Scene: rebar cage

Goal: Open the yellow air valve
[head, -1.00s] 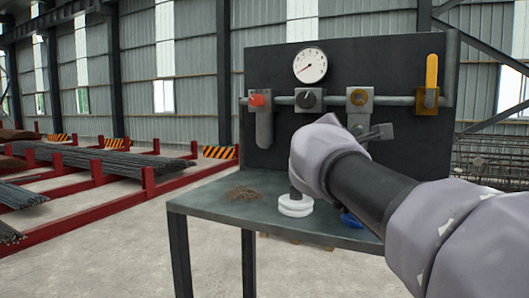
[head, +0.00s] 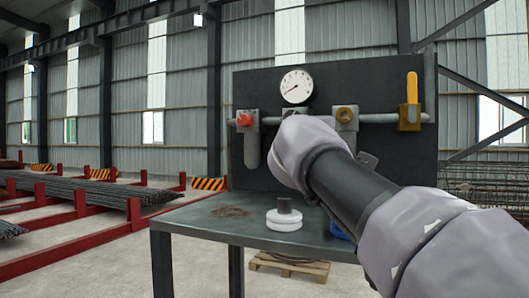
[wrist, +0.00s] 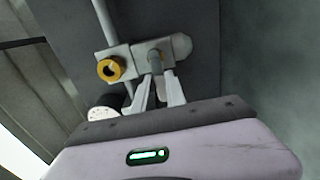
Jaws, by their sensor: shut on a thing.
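The yellow air valve (head: 412,88) is at the right end of the pipe on the dark panel in the head view. Its lever stands upright, crosswise to the pipe. My gripper is hidden behind my own wrist in the head view, in front of the panel, left of the valve and apart from it. In the wrist view my gripper (wrist: 160,90) has its two pale fingers close around a small grey stubby piece (wrist: 154,62). I cannot tell what this piece belongs to. A yellow-ringed fitting (wrist: 110,69) is just beyond the fingertips; it also shows in the head view (head: 345,114).
A red-knobbed fitting (head: 245,120) and a round gauge (head: 297,86) are on the panel (head: 390,150). Red racks with bars (head: 75,200) stand left.

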